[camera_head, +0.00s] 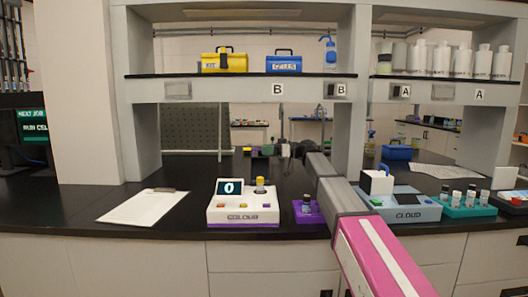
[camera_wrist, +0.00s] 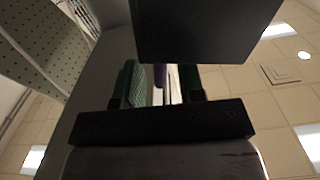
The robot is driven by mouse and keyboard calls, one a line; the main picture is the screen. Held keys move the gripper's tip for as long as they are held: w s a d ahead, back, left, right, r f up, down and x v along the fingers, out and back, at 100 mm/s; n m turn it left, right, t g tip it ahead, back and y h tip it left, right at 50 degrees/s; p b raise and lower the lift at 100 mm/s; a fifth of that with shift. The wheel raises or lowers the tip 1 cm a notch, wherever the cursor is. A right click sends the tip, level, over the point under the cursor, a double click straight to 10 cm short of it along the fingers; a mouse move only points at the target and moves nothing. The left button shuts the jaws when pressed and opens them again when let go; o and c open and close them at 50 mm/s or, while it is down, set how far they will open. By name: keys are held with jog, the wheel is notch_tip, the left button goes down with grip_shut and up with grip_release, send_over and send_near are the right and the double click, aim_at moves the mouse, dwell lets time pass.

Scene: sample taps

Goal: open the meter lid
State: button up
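A white meter marked COLOUR (camera_head: 243,207) stands on the black bench with a display reading 0. A yellow and grey round part (camera_head: 260,186) sits on its top right. A pale blue meter marked CLOUD (camera_head: 408,208) stands to the right, partly behind my arm, with a white block-shaped part (camera_head: 376,183) on its left end. I cannot tell which part is the lid. My gripper (camera_wrist: 160,85) shows two green-padded fingers apart in the wrist view, with nothing held between them. In the head view its end is dark and small beyond the meters, touching neither.
A purple holder with a vial (camera_head: 307,210) stands between the meters, close to my arm. A teal rack of vials (camera_head: 465,203) is at the right. A clipboard (camera_head: 143,206) lies at the left. Shelf uprights and a low shelf (camera_head: 240,88) rise behind.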

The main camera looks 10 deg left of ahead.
jog(key=shift+s+a, duration=0.15)
jog(key=shift+a, duration=0.45)
grip_shut()
